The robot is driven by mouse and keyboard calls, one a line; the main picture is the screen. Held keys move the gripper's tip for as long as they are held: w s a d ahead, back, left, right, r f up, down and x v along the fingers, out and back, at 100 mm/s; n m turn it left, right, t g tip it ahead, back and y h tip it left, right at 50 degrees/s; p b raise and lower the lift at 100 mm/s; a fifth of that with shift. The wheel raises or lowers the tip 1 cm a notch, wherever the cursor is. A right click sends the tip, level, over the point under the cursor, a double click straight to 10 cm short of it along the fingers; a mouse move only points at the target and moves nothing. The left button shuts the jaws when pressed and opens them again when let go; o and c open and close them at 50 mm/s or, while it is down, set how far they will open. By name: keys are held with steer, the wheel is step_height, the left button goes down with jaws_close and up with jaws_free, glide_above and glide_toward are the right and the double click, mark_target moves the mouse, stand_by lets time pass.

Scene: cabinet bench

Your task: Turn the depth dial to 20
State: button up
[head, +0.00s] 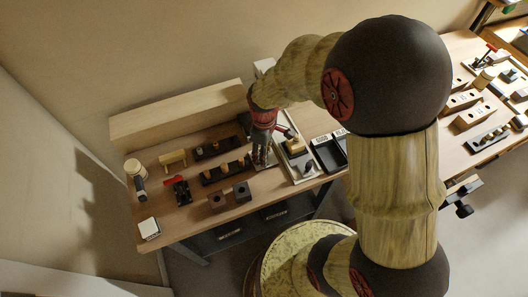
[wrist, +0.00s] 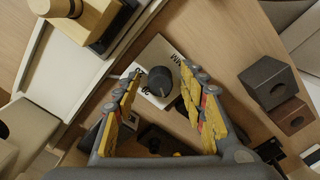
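The depth dial is a dark round knob (wrist: 163,89) on a pale plate (wrist: 158,57) with black markings, in the middle of the wrist view. A "20" and "MM" seem to be printed there, but the lettering is partly hidden and I cannot read the knob's setting surely. My gripper (wrist: 163,73) is open, its yellow-padded fingers on either side of the knob with gaps showing. Contact is not visible. In the head view my gripper (head: 262,158) points down over the bench, and I cannot make out the dial there.
A white tray (wrist: 37,70) with a wooden-and-dark tool (wrist: 85,18) lies close at the left of the wrist view. A dark block (wrist: 268,78) and a brown block (wrist: 291,117) stand at the right. A long wooden box (head: 178,113) lines the bench's back.

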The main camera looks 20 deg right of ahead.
steer(key=shift+c, duration=1.3)
steer(key=c, duration=0.7)
jaws_close()
steer(key=shift+m, duration=0.3)
steer(key=m+p, duration=0.2)
steer(key=shift+r+p, duration=0.15)
steer(key=shift+p, duration=0.15)
steer(key=m+p, duration=0.1)
steer(key=m, duration=0.2)
steer(key=shift+p, duration=0.35)
steer(key=m+p, duration=0.2)
steer(key=m, duration=0.4)
steer(key=shift+a+p, duration=0.15)
steer(key=shift+p, duration=0.25)
